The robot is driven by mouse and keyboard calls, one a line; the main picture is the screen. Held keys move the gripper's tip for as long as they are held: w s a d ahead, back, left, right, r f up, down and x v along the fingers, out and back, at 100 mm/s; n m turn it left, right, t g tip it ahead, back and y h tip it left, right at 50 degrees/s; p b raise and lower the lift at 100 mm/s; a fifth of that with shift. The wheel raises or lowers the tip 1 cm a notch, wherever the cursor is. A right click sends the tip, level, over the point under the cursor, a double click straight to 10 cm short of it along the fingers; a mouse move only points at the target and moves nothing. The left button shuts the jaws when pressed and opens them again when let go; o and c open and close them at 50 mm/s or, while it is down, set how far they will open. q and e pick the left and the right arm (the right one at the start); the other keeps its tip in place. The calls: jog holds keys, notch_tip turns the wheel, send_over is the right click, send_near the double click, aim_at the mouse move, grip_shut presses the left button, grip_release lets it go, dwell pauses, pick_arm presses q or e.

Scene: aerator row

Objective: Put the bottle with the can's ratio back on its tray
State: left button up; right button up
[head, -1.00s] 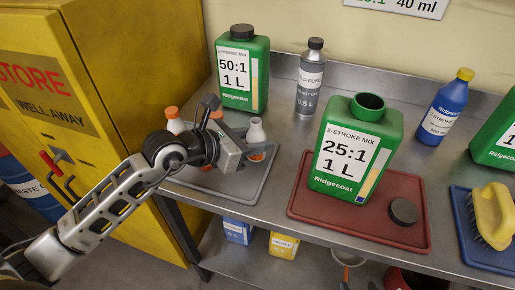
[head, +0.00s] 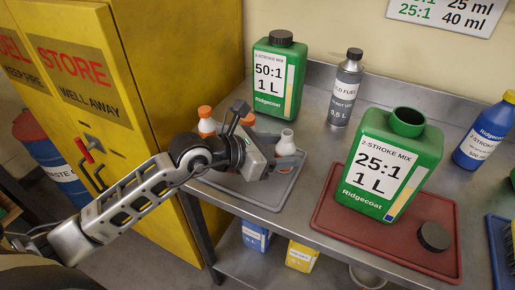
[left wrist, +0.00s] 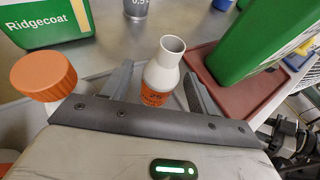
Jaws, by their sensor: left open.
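An uncapped white bottle (head: 287,143) with an orange label stands at the right of the grey tray (head: 262,197). It also shows in the left wrist view (left wrist: 163,72), upright between my fingers; its label is too small to read. My left gripper (head: 279,160) is open around it, with gaps seen on both sides in the wrist view (left wrist: 158,88). Two orange-capped bottles stand behind, one at the tray's left (head: 206,122), one partly hidden by my gripper (head: 248,119). The open green 25:1 can (head: 385,165) stands on the red tray (head: 330,228). My right gripper is not seen.
A capped green 50:1 can (head: 278,78) and a grey fuel bottle (head: 345,90) stand behind the grey tray. A black cap (head: 434,236) lies on the red tray. A blue bottle (head: 485,135) is at right. A yellow cabinet (head: 150,90) borders the bench at left.

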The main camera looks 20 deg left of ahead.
pick_arm(q)
jog(key=b+v, duration=0.1)
jog(key=v, duration=0.9)
jog(key=shift+f, duration=0.2)
jog(key=shift+s+a+r, duration=0.35)
jog(key=shift+s, duration=0.05)
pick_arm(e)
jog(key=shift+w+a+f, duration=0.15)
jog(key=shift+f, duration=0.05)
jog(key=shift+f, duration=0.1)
